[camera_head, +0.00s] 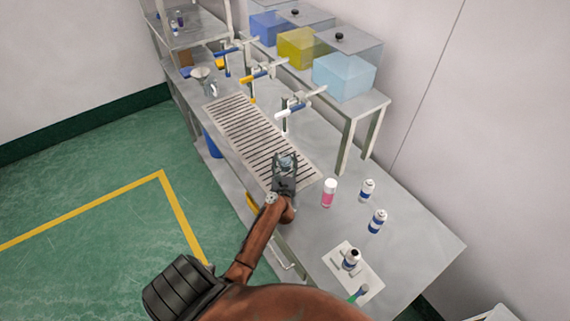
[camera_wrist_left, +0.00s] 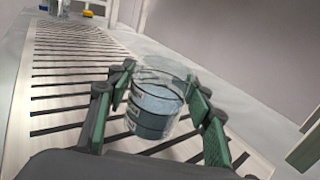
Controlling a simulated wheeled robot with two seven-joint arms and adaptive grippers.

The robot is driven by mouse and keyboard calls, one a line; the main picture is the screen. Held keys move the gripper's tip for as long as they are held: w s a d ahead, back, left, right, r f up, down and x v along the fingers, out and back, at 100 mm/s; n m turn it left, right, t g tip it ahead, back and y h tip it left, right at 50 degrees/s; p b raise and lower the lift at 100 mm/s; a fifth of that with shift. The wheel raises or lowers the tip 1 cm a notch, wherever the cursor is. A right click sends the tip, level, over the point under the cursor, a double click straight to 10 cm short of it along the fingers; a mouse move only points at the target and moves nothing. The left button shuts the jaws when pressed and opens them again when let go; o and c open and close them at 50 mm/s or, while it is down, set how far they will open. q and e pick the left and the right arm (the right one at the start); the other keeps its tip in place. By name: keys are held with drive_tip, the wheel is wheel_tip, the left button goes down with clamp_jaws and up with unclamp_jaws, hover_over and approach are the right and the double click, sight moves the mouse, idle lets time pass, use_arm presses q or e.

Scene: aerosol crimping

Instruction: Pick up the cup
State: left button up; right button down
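The clear cup (camera_wrist_left: 157,98) sits between the fingers of my left gripper (camera_wrist_left: 162,88). It is see-through, with dark blue-grey bands low down and pale marks on its left side. Both green finger pads appear to touch its sides, with no clear gap. In the head view, my left gripper (camera_head: 285,166) is over the near end of the slotted grate, and the cup (camera_head: 287,160) shows at its fingertips. Whether the cup's base touches the grate is hidden. My right gripper is out of view.
The slotted grate (camera_head: 245,122) runs along the bench. A pink-labelled bottle (camera_head: 329,194), two blue-labelled cans (camera_head: 377,221) and a white mat (camera_head: 371,279) are to the right. Bench space beyond the cans is clear.

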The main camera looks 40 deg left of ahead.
use_arm(q)
drive_tip(key=c, duration=0.8)
